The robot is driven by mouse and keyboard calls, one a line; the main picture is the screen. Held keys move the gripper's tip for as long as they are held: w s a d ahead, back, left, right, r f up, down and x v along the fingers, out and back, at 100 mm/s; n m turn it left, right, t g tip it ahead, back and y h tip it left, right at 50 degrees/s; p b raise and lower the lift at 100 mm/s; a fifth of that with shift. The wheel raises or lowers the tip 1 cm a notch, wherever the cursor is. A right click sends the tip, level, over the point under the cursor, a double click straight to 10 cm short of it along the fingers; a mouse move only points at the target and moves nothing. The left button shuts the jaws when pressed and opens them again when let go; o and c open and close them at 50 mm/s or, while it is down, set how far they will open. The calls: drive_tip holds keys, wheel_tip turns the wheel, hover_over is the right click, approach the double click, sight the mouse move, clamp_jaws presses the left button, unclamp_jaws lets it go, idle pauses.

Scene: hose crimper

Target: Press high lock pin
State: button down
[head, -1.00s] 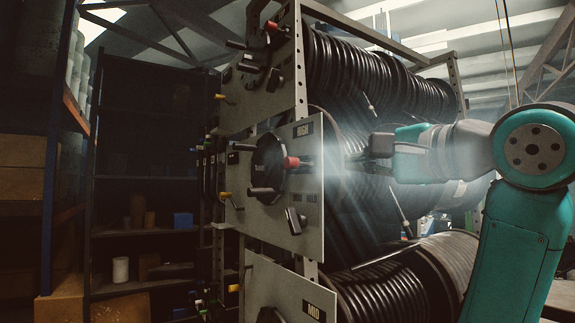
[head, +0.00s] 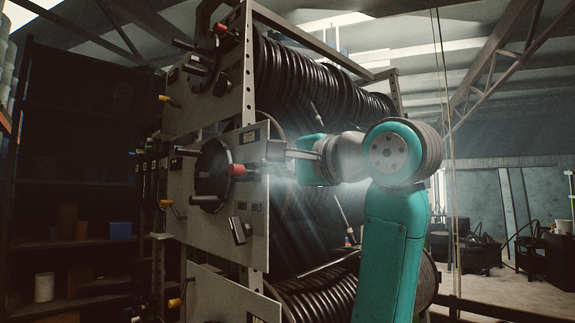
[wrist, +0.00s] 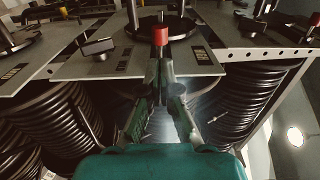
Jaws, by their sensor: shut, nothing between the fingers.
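The high lock pin (head: 237,170) has a red end and stands out from the grey panel labelled HIGH (head: 262,215), beside a round dark plate (head: 212,160). In the wrist view the red pin end (wrist: 160,35) is straight ahead, at the tips of my gripper (wrist: 162,62). My gripper (head: 270,165) is shut and empty. It reaches in from the right of the panel. The fingertips look very close to the pin; I cannot tell whether they touch it.
Black hose reels (head: 320,80) fill the rack behind the panels. A dark handle (head: 238,230) sticks out below the pin. Another panel (head: 225,300) lies lower. Dark shelves (head: 75,200) stand at left. Open floor (head: 510,290) lies to the right.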

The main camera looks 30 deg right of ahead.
sight(240, 170)
drive_tip(key=x, duration=0.8)
drive_tip(key=shift+w, duration=0.1)
drive_tip(key=shift+x, duration=1.65)
